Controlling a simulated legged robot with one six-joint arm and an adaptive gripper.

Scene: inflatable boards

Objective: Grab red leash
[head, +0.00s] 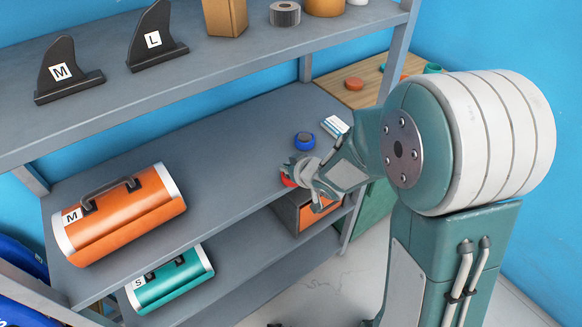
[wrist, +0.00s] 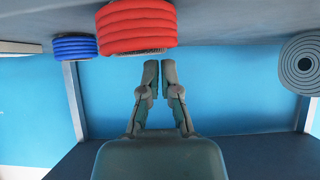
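The red leash (wrist: 137,27) is a thick ribbed coil at the top of the wrist view. In the head view only a bit of red (head: 288,181) shows behind my gripper (head: 310,187), near the front edge of the middle shelf. In the wrist view, which looks upside down, the fingertips of my gripper (wrist: 160,75) are just below the red coil in the picture, with a strip of blue wall between. The fingers lean together with a narrow gap. Nothing shows between them.
A blue coil (head: 304,141) lies behind the red one. A white-and-blue packet (head: 335,126) is near it. An orange bag marked M (head: 130,215) stands at the left of this shelf (head: 215,165). The upper shelf (head: 215,58) overhangs. A rolled grey mat (wrist: 304,64) shows in the wrist view.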

